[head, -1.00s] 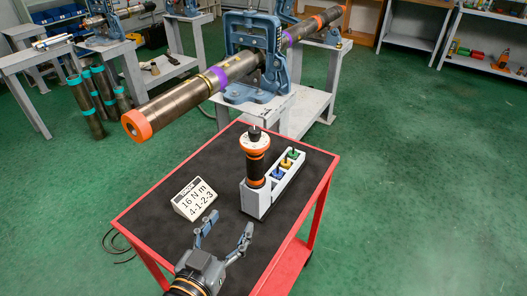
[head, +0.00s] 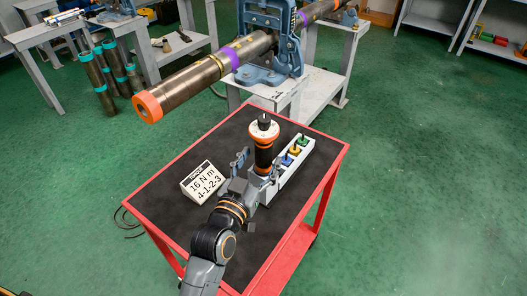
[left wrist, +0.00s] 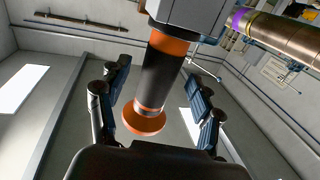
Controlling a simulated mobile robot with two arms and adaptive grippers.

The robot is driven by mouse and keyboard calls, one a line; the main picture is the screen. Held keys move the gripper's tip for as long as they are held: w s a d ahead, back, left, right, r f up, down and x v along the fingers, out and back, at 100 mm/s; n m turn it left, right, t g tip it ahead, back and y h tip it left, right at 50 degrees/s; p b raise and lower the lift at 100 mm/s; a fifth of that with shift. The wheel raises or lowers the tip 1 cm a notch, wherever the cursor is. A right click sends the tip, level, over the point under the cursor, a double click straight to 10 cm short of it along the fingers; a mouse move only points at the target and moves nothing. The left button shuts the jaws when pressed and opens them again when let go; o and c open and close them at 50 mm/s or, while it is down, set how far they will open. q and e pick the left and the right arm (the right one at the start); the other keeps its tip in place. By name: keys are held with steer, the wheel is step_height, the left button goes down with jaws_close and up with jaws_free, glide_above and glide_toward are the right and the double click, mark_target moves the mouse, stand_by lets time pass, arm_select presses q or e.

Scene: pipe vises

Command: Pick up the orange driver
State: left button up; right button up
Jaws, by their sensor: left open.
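The orange driver (head: 264,150) is a black upright tool with orange bands and a white dial with a black knob on top. In the left wrist view the driver (left wrist: 163,80) appears between the two spread fingers (left wrist: 158,105). I cannot tell whether either finger touches it. My right gripper is not in view.
The holder also carries blue, yellow and green-handled pieces (head: 295,150). A sign (head: 203,181) reading "16 N m 4-1-2-3" stands left of the driver on the red-edged cart (head: 160,226). A long pipe (head: 190,82) in a blue vise (head: 272,50) lies beyond the cart.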

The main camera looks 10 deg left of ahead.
mark_target(260, 159)
arm_select(q)
steer(key=w, duration=0.3)
steer(key=shift+d, duration=0.25)
steer(key=shift+s, duration=0.1)
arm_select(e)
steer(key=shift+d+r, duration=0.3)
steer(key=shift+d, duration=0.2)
arm_select(q)
steer(key=shift+c, duration=1.1)
jaws_close()
steer(key=shift+r, duration=0.15)
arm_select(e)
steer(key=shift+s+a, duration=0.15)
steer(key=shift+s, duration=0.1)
arm_select(q)
steer(key=shift+r, duration=0.1)
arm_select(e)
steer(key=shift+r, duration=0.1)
